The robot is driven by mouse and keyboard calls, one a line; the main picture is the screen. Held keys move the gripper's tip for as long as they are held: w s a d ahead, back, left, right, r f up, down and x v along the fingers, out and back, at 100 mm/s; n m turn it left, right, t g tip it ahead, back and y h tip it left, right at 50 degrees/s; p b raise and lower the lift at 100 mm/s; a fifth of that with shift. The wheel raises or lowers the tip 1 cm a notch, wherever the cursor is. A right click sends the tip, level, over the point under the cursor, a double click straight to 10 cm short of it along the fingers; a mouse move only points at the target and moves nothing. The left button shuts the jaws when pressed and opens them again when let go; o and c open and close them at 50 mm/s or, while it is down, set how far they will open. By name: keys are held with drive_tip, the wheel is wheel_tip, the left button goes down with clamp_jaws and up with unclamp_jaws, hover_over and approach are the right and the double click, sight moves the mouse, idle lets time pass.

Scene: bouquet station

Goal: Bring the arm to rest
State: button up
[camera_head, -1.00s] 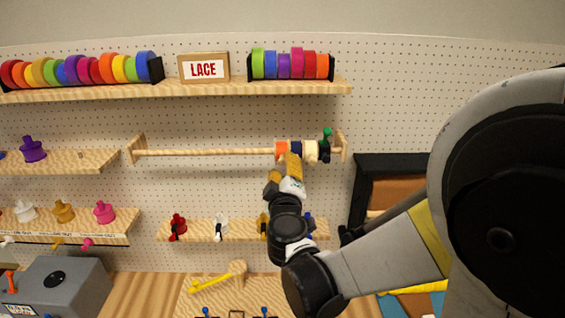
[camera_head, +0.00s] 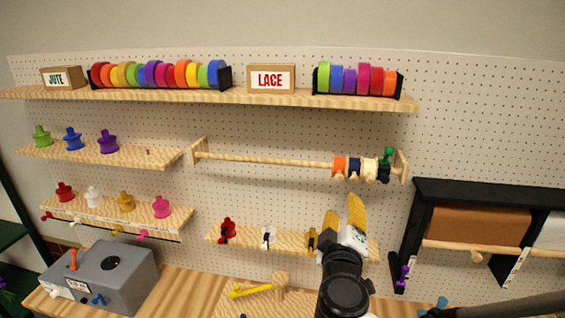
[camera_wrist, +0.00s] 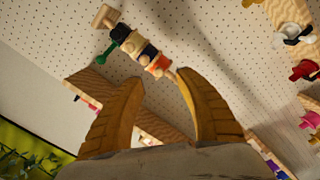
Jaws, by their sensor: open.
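My gripper (camera_head: 343,222) is in the lower middle-right of the head view, in front of the small lower shelf and below the dowel. In the wrist view its two yellow-brown fingers (camera_wrist: 158,95) are spread apart with nothing between them. The wooden dowel (camera_head: 265,159) carries several ribbon spools (camera_head: 354,166) and a green knob (camera_head: 387,155) at its right end. The spools (camera_wrist: 143,48) also show beyond the fingertips in the wrist view, apart from them. My gripper hides part of the lower shelf.
The lower shelf (camera_head: 292,240) holds red, white and gold pieces close beside my gripper. A black rack (camera_head: 470,189) with a brown box (camera_head: 480,225) stands at the right. A grey machine (camera_head: 105,276) and a yellow-handled mallet (camera_head: 262,289) are on the bench. The pegboard above the black rack is clear.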

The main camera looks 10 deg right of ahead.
drive_tip(key=s+d+f+m+g+b, duration=0.2)
drive_tip(key=s+f+b, duration=0.1)
drive_tip(key=f+b, duration=0.5)
drive_tip(key=s+d+f+m+g+b, duration=0.15)
drive_tip(key=f+b, duration=0.35)
drive_tip(key=f, duration=0.5)
drive_tip(key=s+d+f+m+g+b, duration=0.2)
drive_tip(key=s+f+g+b, duration=0.15)
drive_tip(key=f+b, duration=0.45)
drive_tip(key=s+a+f+g+y+b, duration=0.1)
drive_tip(key=s+a+f+y+b, duration=0.1)
drive_tip(key=s+f+b, duration=0.1)
drive_tip(key=s+a+f+y+b, duration=0.2)
drive_tip(key=f+b, duration=0.3)
drive_tip(key=f, duration=0.3)
drive_tip(key=s+a+f+m+g+y+b, duration=0.1)
drive_tip(key=s+a+f+b, duration=0.2)
drive_tip(key=f, duration=0.3)
drive_tip(key=shift+s+a+g+y+b, duration=0.15)
drive_tip(key=shift+s+g+y+b, duration=0.15)
drive_tip(key=shift+s+y+b, duration=0.15)
